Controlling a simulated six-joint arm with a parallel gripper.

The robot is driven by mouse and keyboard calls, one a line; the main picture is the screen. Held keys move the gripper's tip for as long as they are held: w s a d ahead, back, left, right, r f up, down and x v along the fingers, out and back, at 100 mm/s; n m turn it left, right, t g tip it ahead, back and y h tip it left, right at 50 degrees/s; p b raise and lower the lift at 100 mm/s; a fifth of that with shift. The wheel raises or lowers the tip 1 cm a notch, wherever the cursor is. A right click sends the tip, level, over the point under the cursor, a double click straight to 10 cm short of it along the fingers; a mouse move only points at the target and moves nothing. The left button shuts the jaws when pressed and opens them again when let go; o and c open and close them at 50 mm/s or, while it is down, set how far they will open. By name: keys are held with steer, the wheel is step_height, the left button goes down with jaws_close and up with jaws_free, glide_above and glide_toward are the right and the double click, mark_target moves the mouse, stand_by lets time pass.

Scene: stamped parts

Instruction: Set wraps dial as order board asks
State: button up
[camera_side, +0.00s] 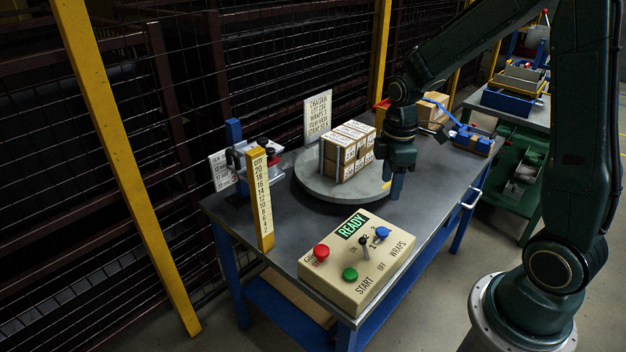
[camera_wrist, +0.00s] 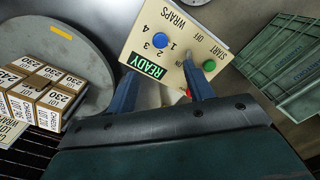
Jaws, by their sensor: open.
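The wraps dial is a blue knob (camera_side: 382,233) on the cream control box (camera_side: 345,285), with small numbers around it. It also shows in the wrist view (camera_wrist: 159,40), where 1 to 4 are printed nearby; I cannot tell its pointer setting. The order board (camera_side: 318,116) is a white sign behind the turntable; its wraps line seems to read 3, but the print is small. My gripper (camera_side: 397,188) is open and empty, above the table by the turntable's right edge and apart from the dial. Its blue fingers (camera_wrist: 160,74) show in the wrist view.
The box also carries a lit READY sign (camera_side: 352,224), a red button (camera_side: 321,252), a green button (camera_side: 350,274) and a black lever (camera_side: 364,245). Stacked cartons (camera_side: 348,150) stand on the round turntable (camera_side: 314,184). A yellow height scale (camera_side: 262,205) stands left of the box.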

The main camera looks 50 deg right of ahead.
mark_target(382, 230)
steer(key=shift+f, duration=0.1)
steer(key=shift+f, duration=6.8)
steer(key=c, duration=1)
steer(key=shift+o, duration=0.2)
